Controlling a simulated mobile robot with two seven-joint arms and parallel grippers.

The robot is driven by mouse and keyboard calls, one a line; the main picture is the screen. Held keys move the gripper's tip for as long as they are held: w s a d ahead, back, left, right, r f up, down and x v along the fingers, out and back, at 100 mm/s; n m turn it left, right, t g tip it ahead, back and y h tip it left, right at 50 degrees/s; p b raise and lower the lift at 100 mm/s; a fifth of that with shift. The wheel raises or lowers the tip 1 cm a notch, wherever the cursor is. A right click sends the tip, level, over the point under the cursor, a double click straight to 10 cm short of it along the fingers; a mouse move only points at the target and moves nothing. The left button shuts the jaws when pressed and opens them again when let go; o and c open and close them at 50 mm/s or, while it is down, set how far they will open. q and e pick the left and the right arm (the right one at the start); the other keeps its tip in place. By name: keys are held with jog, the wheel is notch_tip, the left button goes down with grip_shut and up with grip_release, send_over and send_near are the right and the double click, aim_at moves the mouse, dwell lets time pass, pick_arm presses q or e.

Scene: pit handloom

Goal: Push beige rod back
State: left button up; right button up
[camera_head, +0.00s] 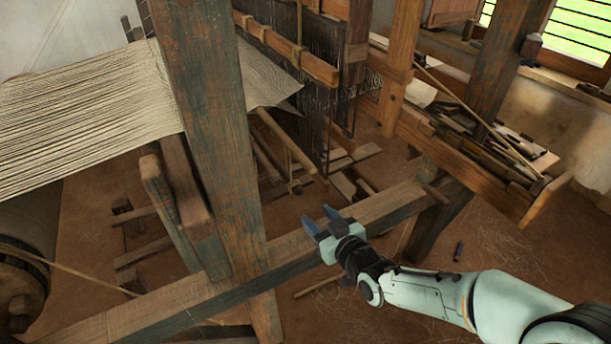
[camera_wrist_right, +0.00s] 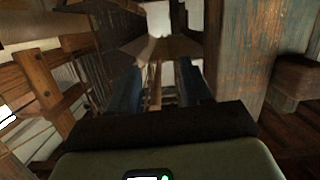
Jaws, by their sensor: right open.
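Several beige rods show, and I cannot tell which one the task means. One rod (camera_head: 286,141) slants down beneath the warp, its near end pointing towards my right gripper (camera_head: 319,218). A long thin beige rod (camera_head: 480,121) leans across the bench on the right. My right gripper is open and empty above the beam, apart from the rods. In the right wrist view its two dark fingers (camera_wrist_right: 160,82) stand apart, with narrow dim slats seen between them. My left gripper is not in view.
A thick weathered post (camera_head: 215,130) stands left of my right gripper. A horizontal beam (camera_head: 375,207) runs beneath the gripper. White warp threads (camera_head: 80,110) stretch at the left. A wooden bench (camera_head: 490,170) holds loose sticks at the right. Dark heddles (camera_head: 318,90) hang behind.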

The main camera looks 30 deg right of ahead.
aim_at(306, 159)
jog(key=s+d+r+n+t+b, duration=0.1)
jog(key=s+d+r+t+b, duration=0.15)
jog(key=r, duration=0.55)
jog(key=w+p, duration=0.1)
jog(key=w, duration=0.5)
jog(key=w+p, duration=0.1)
jog(key=w, duration=0.5)
jog(key=shift+w+a+r, duration=0.1)
jog(key=shift+w+r, duration=0.1)
jog(key=shift+w, duration=0.2)
grip_shut()
